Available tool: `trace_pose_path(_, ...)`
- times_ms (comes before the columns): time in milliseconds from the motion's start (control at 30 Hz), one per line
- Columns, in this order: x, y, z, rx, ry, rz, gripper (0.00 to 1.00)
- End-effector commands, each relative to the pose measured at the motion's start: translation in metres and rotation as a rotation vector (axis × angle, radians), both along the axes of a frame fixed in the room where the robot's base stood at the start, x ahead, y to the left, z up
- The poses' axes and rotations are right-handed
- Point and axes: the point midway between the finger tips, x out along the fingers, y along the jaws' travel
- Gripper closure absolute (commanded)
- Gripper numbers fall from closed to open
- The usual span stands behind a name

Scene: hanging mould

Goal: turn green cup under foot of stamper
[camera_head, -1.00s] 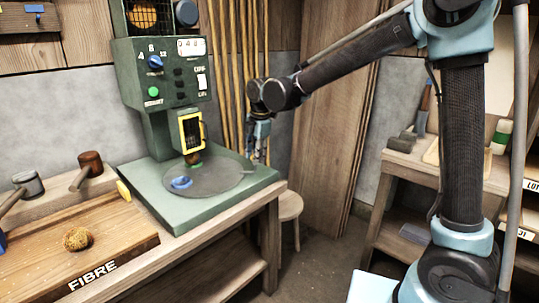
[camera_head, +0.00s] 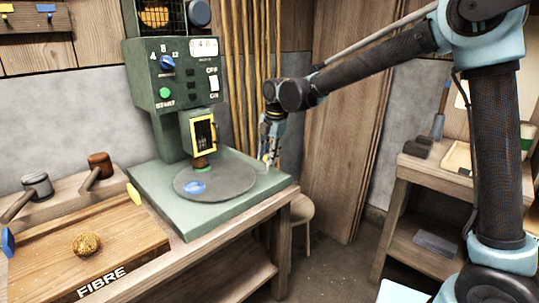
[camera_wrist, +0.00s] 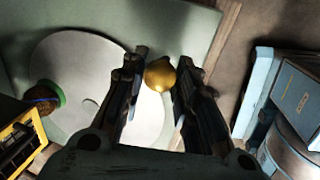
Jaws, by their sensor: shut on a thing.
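My gripper (camera_head: 268,158) reaches down at the right edge of the round grey disc (camera_head: 235,186) on the green machine. In the wrist view my gripper (camera_wrist: 155,85) is shut on a round brass knob (camera_wrist: 160,74). The yellow-framed stamper (camera_head: 203,134) stands over the back left of the disc (camera_wrist: 75,50).
The machine's panel has a blue dial (camera_head: 166,62) and a green start button (camera_head: 165,93). A wooden FIBRE tray (camera_head: 130,248) holding a brown ball (camera_head: 87,244) lies front left, with mallets (camera_head: 99,165) behind. A stool (camera_head: 301,210) stands right of the bench.

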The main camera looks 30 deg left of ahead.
Motion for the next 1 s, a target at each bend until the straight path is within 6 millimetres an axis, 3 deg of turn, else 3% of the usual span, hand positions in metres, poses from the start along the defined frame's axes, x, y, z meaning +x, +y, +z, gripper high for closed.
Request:
trace_pose_path(67, 0.009, 0.003, 0.002, 0.007, -0.013, -0.007, 1.00)
trace_pose_path(100, 0.009, 0.003, 0.002, 0.007, -0.013, -0.007, 0.67)
trace_pose_path(200, 0.008, 0.002, 0.002, 0.006, -0.012, -0.007, 0.51)
trace_pose_path(633, 0.003, 0.000, 0.009, 0.004, -0.007, -0.003, 0.51)
trace_pose_path(1000, 0.003, -0.012, 0.072, 0.004, -0.007, -0.004, 0.51)
